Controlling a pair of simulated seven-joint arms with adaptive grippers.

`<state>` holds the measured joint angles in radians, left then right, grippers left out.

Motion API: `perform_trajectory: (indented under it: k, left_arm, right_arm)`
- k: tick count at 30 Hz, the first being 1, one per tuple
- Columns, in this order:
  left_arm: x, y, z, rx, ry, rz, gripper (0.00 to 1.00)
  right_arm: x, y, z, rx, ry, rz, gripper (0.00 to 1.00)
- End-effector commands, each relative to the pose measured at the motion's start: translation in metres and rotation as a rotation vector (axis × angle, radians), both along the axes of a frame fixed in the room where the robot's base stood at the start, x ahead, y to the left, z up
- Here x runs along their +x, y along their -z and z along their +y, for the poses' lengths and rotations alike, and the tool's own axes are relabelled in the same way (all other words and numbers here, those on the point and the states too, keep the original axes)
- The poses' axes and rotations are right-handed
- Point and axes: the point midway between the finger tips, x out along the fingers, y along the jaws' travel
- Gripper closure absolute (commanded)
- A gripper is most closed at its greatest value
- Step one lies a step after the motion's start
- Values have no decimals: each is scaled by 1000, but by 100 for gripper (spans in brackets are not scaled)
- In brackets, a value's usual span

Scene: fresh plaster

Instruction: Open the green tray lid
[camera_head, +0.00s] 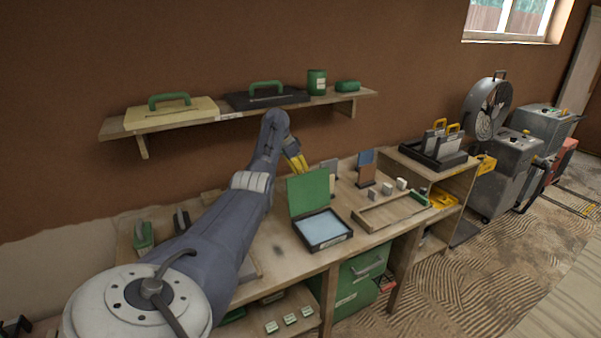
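The green tray lid (309,193) stands raised, close to upright, at the back edge of a small black-rimmed tray (325,242) on the workbench. The tray's inside shows a flat pale-blue surface. My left arm reaches in from the lower left over the bench. My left gripper (297,163), with yellow parts, is just above and behind the lid's top edge. Its fingertips are small and partly hidden, so I cannot tell whether they are open or touch the lid. My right gripper is not in view.
A wall shelf (365,94) with trowels and green containers hangs above the bench. Right of the tray are a wooden frame (375,223), small blocks and upright sample boards (367,170). A black rack (433,160) holds yellow-handled tools. Green-handled tools (143,237) stand at left.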

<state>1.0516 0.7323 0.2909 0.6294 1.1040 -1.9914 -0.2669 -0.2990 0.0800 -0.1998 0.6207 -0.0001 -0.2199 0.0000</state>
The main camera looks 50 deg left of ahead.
Motion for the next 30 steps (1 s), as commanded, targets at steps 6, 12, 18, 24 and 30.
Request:
perform_trajectory:
  k: [6,12,18,24,30]
  left_arm:
    - [-8,15,-5,-5,12,43,66]
    - [-17,-11,0,-1,8,34,66]
    - [-28,-51,7,1,3,17,66]
    - [-38,-83,12,2,0,7,66]
    - [-44,-103,15,2,1,2,66]
  right_arm:
    - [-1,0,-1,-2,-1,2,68]
    - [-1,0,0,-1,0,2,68]
    - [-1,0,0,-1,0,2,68]
    - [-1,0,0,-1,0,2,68]
    - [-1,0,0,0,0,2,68]
